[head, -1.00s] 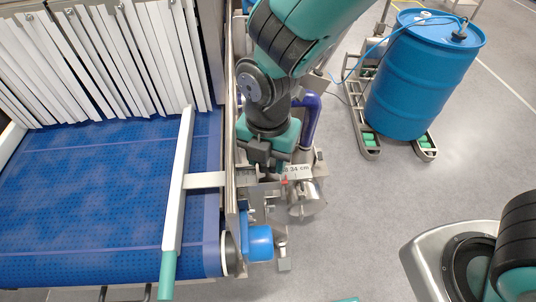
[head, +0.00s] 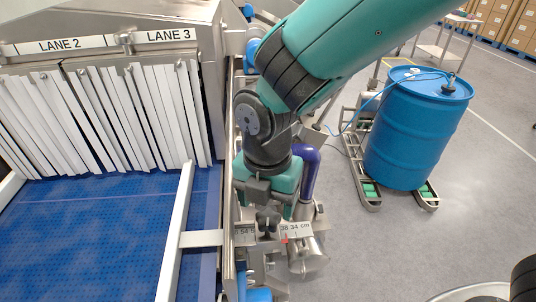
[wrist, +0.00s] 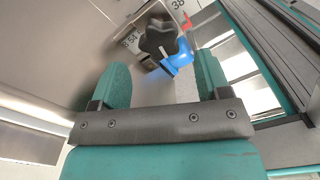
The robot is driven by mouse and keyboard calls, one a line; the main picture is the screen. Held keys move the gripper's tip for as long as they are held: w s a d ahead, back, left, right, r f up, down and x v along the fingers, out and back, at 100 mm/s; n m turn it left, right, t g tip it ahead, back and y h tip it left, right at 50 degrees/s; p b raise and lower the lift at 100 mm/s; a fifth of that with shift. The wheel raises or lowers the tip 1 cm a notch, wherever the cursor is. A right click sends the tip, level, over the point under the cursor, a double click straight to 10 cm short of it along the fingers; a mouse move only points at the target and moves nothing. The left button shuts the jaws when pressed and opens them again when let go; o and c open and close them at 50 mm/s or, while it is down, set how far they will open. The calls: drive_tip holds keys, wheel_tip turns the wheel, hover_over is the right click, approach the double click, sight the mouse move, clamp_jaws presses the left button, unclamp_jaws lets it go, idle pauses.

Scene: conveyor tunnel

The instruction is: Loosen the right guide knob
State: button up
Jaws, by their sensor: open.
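A black lobed knob (wrist: 158,36) shows in the wrist view ahead of my gripper (wrist: 162,68), between its two teal fingers. The fingers are spread, with a gap between them and the knob. A blue part (wrist: 177,57) sits right beside and below the knob. In the head view the knob (head: 267,221) is small and dark, just below my gripper (head: 268,204), next to a printed scale (head: 297,229) reading 38 34 cm. The fingertips are hard to make out there. A white guide rail (head: 175,235) with a cross bar stands on the belt side.
The blue belt (head: 80,235) lies left, under white strip curtains (head: 100,115) marked LANE 2 and LANE 3. A steel side wall rises beside my gripper. A blue drum (head: 418,130) stands on a wheeled frame at right.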

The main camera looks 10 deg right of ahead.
sight(268, 217)
wheel_tip(268, 217, up, 13)
drive_tip(key=b, duration=0.1)
drive_tip(key=shift+b, duration=0.35)
